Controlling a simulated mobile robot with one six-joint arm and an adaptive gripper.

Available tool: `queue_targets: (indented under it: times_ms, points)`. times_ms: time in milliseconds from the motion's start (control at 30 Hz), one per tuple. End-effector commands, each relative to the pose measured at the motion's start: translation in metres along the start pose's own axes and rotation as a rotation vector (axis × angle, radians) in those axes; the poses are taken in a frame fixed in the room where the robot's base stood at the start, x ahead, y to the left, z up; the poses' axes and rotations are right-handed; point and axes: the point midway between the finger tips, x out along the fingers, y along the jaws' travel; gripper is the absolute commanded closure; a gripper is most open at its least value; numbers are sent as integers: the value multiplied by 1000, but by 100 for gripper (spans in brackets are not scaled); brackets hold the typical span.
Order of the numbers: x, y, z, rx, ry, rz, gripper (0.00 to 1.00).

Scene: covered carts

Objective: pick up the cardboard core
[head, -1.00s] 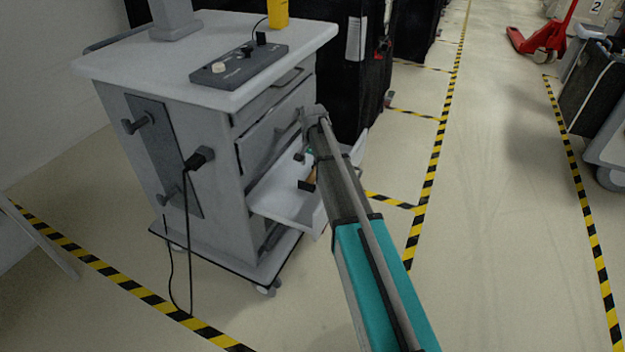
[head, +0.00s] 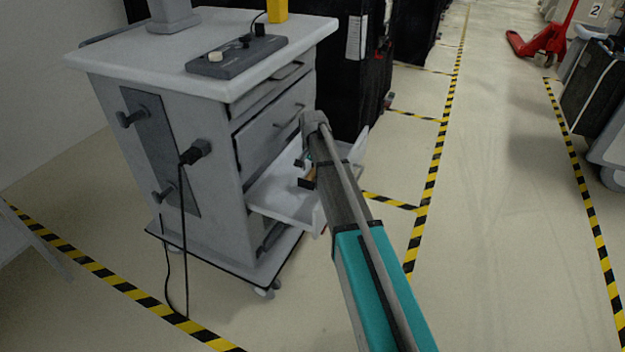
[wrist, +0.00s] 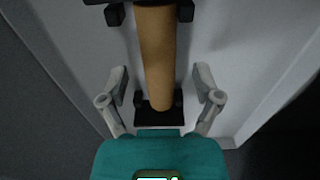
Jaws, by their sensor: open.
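The cardboard core (wrist: 157,58) is a brown tube in the wrist view, held at its ends between dark brackets inside an open white drawer. In the head view a small part of the core (head: 309,176) shows beside my arm. My gripper (wrist: 160,78) is open, with one finger on each side of the core and visible gaps between them. The exact height of the fingers over the core cannot be told. In the head view my arm hides much of the drawer, and the fingertips are not clear.
The open drawer (head: 272,196) extends from a grey cart (head: 170,215), its walls close around my gripper. A control box (head: 238,55) sits on the cart top. A black cable hangs down the cart's side. Dark covered carts stand behind.

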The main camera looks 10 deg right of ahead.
Motion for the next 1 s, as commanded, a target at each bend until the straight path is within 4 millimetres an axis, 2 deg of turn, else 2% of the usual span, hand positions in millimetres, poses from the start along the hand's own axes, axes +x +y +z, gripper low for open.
queue_targets:
  times_ms: [33,200,800,867,1000]
  points:
    - [6,0,0,0,0,0,18]
    - [11,0,0,0,0,0,18]
    - [10,0,0,0,0,0,18]
    - [10,0,0,0,0,0,25]
    - [10,0,0,1,0,0,51]
